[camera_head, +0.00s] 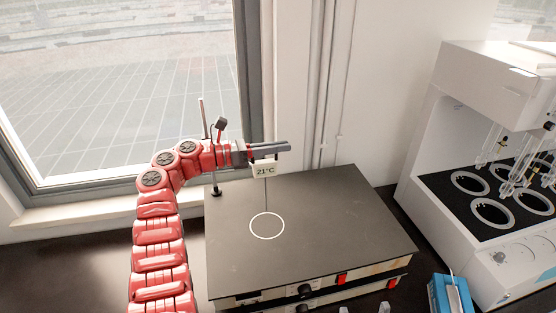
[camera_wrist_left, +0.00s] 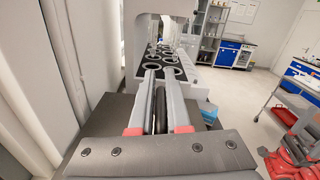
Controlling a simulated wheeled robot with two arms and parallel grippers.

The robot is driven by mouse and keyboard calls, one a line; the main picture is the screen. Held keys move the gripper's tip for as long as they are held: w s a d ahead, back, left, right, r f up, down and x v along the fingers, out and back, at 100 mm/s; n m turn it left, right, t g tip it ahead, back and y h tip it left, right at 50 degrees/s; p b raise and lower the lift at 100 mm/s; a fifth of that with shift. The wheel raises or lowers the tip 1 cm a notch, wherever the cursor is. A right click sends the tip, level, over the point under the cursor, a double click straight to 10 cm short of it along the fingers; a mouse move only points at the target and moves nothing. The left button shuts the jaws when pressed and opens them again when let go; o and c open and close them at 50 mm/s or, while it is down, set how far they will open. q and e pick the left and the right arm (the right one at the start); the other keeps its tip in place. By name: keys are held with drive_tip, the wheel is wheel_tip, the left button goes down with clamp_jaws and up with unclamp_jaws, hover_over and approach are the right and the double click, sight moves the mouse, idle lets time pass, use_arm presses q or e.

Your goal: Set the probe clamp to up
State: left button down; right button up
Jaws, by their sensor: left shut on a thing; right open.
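My left gripper (camera_head: 288,147) reaches over the back of the dark hotplate (camera_head: 330,220) and is shut on the probe clamp, which is mostly hidden by the fingers. In the left wrist view, the left gripper (camera_wrist_left: 160,78) has a dark rounded part (camera_wrist_left: 160,110) between its fingers. A small display (camera_head: 265,171) reading 21°C hangs just below the fingers, with a thin probe (camera_head: 266,197) pointing down above the white ring. A stand rod (camera_head: 202,118) rises behind my wrist. The fingertips of my right gripper (camera_head: 364,309) show apart at the bottom edge, empty.
A white multi-place distiller (camera_head: 420,165) with glassware stands to the right. A blue box (camera_head: 451,293) lies at the lower right, in front of it. A window frame (camera_head: 255,75) and wall are close behind the hotplate. The hotplate top is otherwise clear.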

use_arm(q)
wheel_tip(320, 180, up, 10)
drive_tip(key=shift+r, duration=0.1)
drive_tip(key=c, duration=0.9)
unclamp_jaws()
drive_tip(key=shift+s, duration=0.1)
